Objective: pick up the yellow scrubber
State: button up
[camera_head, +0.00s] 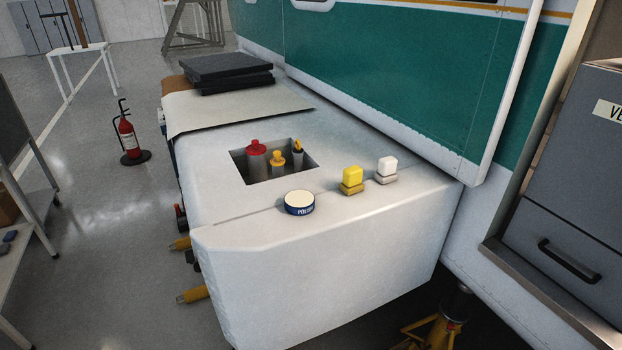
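A yellow scrubber (352,179) stands on the white sponson-like surface (300,250), near its right front part. It has a bright yellow upper block and a darker yellow-tan base. A similar white scrubber (387,169) with a greyish base stands just to its right, with a small gap between them. A round blue-and-cream polish tin (299,203) sits to its left. My gripper is not in view.
Black pads (220,72) lie behind. The green-and-white fuselage wall (390,75) rises close behind the scrubbers. A grey drawer cabinet (565,190) stands at right.

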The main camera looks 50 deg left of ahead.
aim_at(352, 184)
jog(key=u, duration=1.55)
